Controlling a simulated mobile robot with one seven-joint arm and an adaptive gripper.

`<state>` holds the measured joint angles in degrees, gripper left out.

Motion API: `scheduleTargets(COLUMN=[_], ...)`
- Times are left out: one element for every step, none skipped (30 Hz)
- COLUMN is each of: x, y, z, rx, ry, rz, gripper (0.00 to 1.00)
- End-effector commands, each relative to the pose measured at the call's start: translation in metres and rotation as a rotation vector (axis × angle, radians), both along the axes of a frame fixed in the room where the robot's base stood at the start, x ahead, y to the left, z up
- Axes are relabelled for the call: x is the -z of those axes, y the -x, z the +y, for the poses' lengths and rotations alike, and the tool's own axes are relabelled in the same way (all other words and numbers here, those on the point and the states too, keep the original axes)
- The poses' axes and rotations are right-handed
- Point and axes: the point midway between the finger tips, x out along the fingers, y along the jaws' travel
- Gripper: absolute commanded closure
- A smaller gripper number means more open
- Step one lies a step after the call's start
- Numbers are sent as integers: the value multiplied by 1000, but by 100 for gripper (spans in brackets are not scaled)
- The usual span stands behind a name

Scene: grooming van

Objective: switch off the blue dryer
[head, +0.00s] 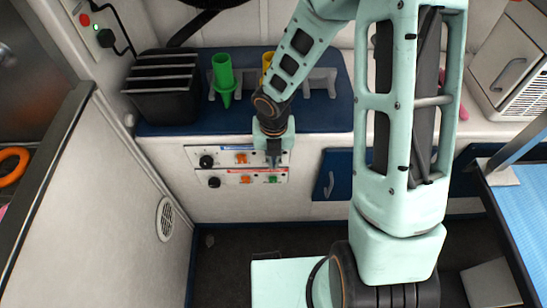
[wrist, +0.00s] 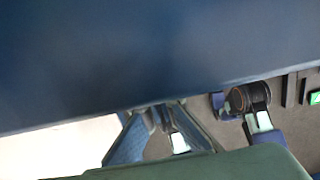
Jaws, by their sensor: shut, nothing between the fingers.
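Two control panels are on the white cabinet front in the head view. The upper panel (head: 222,158) seems to carry a thin bluish stripe and has a black knob (head: 206,161) and an orange switch (head: 241,158). The lower panel (head: 201,181) has a red stripe, a black knob (head: 214,182), an orange switch (head: 245,180) and a green switch (head: 272,179). My gripper (head: 273,160) is shut and empty, pointing down before the upper panel's right part, which it hides. Contact is unclear. A green switch (wrist: 315,98) shows at the wrist view's right edge; its panel is unclear.
The blue countertop (head: 180,129) overhangs the panels and fills the upper wrist view (wrist: 120,60). On it stand a black slatted bin (head: 163,88), a green cone-shaped item (head: 223,78) and a partly hidden yellow one (head: 267,62).

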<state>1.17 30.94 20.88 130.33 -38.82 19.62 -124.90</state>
Motion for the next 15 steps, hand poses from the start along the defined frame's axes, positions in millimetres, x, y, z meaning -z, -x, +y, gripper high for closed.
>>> scheduleTargets(x=[1, 1, 1, 0, 0, -1, -2, -3, -5, -6, -8, -10, -11, -13, -14], y=[0, 0, 0, 0, 0, 0, 0, 0, 0, 0, 0, 0, 0, 0, 0], z=[0, 0, 0, 0, 0, 0, 0, 0, 0, 0, 0, 0, 0, 0, 0], rx=[0, 0, 0, 0, 0, 0, 0, 0, 0, 0, 0, 0, 0, 0, 0], ry=[0, 0, 0, 0, 0, 0, 0, 0, 0, 0, 0, 0, 0, 0, 0], rz=[-1, -1, -1, -1, -1, -1, -1, -1, -1, -1, -1, -1, -1, -1, -1], gripper=[100, 100, 100, 100, 100, 100, 100, 100, 100, 100, 100, 100, 100, 100, 100])
